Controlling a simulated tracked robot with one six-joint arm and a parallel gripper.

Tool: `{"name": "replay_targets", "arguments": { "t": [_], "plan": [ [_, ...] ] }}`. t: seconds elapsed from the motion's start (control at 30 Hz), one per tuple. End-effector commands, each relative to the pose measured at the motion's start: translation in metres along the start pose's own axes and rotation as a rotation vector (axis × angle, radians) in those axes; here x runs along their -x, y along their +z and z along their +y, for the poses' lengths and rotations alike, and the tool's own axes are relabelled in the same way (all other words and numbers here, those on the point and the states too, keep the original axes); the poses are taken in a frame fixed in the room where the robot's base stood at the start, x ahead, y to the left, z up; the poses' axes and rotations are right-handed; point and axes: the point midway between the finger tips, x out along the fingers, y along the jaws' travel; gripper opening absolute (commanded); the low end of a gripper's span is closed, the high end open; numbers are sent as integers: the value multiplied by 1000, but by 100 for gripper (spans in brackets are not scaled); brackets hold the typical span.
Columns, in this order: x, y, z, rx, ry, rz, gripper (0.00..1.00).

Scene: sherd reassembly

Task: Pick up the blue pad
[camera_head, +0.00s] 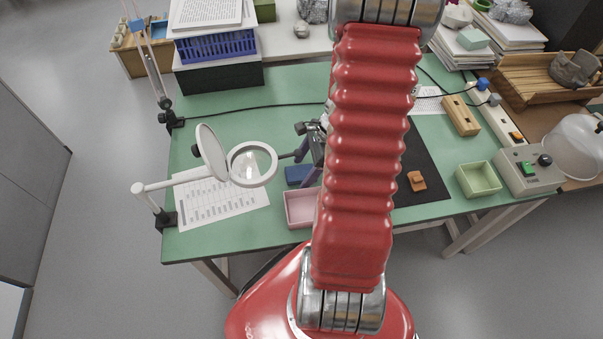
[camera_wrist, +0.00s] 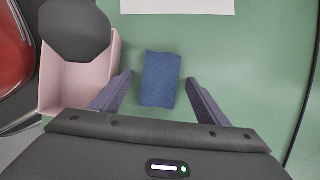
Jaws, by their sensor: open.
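The blue pad (camera_wrist: 161,79) lies flat on the green table in the wrist view, a dark blue rectangle. It also shows in the head view (camera_head: 298,174), partly hidden by my arm. My gripper (camera_wrist: 160,85) is open, with one purple finger on each side of the pad and a gap on both sides. The fingers appear apart from the pad; their height above the table is hard to tell. In the head view my red arm hides most of the gripper.
A pink tray (camera_head: 301,208) stands close to the pad, beside the left finger in the wrist view. A ring magnifier (camera_head: 250,164) on a stand is left of the pad, over a printed sheet (camera_head: 222,199). A black mat (camera_head: 422,165) with an orange sherd lies right.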

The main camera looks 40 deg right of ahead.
Motion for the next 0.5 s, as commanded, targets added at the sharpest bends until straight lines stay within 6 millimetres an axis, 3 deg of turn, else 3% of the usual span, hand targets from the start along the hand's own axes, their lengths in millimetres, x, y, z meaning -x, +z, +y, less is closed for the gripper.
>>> {"name": "replay_targets", "arguments": {
  "t": [0.43, 0.5],
  "plan": [
    [-2, -1, 0, -1, -1, 0, 69],
    [-2, -1, 0, -1, -1, 0, 65]
  ]
}}
